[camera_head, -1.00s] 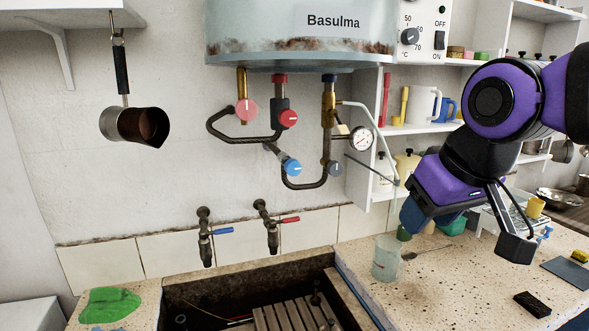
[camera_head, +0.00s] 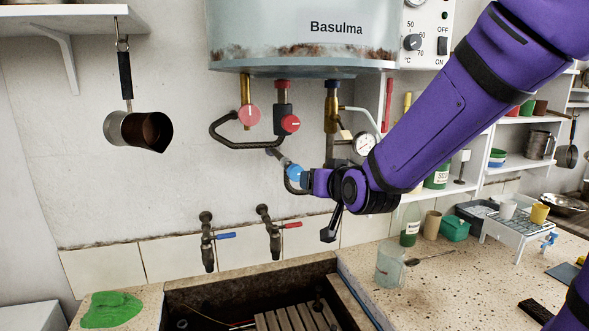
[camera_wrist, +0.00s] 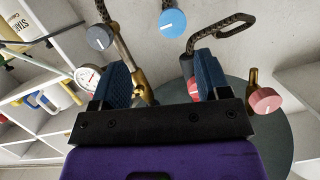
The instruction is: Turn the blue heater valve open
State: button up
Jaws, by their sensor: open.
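The blue heater valve (camera_head: 294,172) is a round blue knob with a white mark, on the pipework under the heater. In the head view my gripper (camera_head: 308,181) is at its right, overlapping its edge, and my arm hides the pipes behind. In the wrist view the blue valve (camera_wrist: 172,23) shows whole, beyond the fingertips and between their lines. Its white mark is slanted there. My gripper (camera_wrist: 160,72) is open, with nothing between its two blue fingers. The knob looks apart from both fingers in the wrist view.
A red valve (camera_head: 290,124), a pink valve (camera_head: 249,115) and a gauge (camera_head: 364,144) crowd the pipes around it. A grey valve (camera_wrist: 100,37) shows in the wrist view. Two taps (camera_head: 207,240) are below, over the trough. The heater tank (camera_head: 300,35) hangs above.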

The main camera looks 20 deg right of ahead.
aim_at(297, 175)
jog(key=w+a+f+m+t+h, duration=0.1)
jog(key=w+a+f+t+h, duration=0.15)
jog(key=w+f+t, duration=0.35)
jog(key=shift+t, duration=0.7)
jog(key=x, duration=0.3)
jog(key=r+x, duration=0.1)
jog(key=x, duration=0.5)
jog(key=shift+s+r, duration=0.2)
jog(key=shift+s, duration=0.15)
jog(key=shift+c, duration=0.5)
jog(key=c, duration=0.8)
jog(key=shift+y, duration=0.25)
jog(key=shift+c, duration=0.2)
